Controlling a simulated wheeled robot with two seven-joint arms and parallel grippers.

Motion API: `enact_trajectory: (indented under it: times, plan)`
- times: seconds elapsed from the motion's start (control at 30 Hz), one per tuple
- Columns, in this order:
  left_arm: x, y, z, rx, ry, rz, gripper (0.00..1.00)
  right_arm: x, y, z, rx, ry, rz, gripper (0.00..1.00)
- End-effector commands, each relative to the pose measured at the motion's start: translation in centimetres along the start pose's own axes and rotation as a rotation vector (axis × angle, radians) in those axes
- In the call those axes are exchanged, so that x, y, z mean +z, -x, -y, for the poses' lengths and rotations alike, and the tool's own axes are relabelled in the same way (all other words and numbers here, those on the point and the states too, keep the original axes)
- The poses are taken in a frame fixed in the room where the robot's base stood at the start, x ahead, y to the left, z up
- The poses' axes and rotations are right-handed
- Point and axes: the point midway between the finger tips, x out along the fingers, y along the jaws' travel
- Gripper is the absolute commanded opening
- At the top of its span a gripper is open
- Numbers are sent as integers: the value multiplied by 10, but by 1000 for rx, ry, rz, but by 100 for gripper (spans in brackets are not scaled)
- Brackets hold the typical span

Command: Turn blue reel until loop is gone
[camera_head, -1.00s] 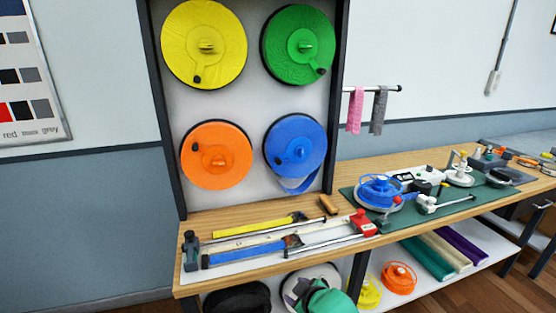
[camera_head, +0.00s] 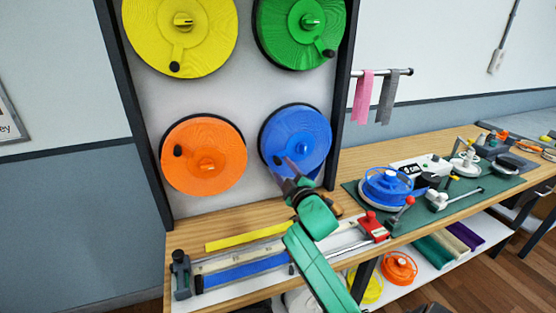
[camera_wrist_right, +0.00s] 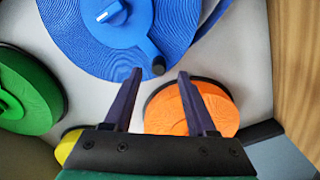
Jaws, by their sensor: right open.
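The blue reel (camera_head: 308,122) is at the lower right of the reel board. It fills the top of the right wrist view (camera_wrist_right: 92,50), with its crank arm and black knob (camera_wrist_right: 158,66). My right gripper (camera_head: 288,168) is in front of the reel's lower part; its two fingers are apart. In the right wrist view the knob lies between the open fingertips (camera_wrist_right: 159,76), not visibly clamped. A blue strap loop (camera_wrist_right: 214,16) hangs off the reel's edge in the wrist view. In the head view my gripper hides most of the loop. My left gripper is not visible.
Orange (camera_head: 222,170), yellow (camera_head: 205,45) and green (camera_head: 290,40) reels share the board. Below, the bench (camera_head: 215,230) holds yellow and blue straps and a red clamp (camera_head: 372,228). A green mat (camera_head: 352,190) with tools lies to the right.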

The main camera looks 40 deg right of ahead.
Motion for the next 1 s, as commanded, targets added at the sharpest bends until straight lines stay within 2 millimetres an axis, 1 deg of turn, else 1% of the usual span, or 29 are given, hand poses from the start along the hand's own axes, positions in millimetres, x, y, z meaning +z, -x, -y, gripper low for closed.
enact_trajectory:
  times: [0.03,0.1,0.2,0.33,0.53,0.57,0.6,0.7,1.0]
  plan:
    - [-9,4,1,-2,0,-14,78,-1,-12,-3,1,0,1,57]
    - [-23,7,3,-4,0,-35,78,-1,-25,-2,1,0,1,57]
    - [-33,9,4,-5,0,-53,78,-1,-39,-1,0,-1,1,57]
    - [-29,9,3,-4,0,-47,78,0,-46,0,-1,1,1,57]
    - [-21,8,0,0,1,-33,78,0,-47,1,-1,1,1,57]
    - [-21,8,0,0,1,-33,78,0,-47,1,-1,1,1,49]
    - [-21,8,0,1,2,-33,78,0,-47,1,-1,0,1,34]
    - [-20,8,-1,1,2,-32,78,0,-46,1,-1,0,1,0]
    - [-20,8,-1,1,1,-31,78,0,-46,1,-2,0,1,0]
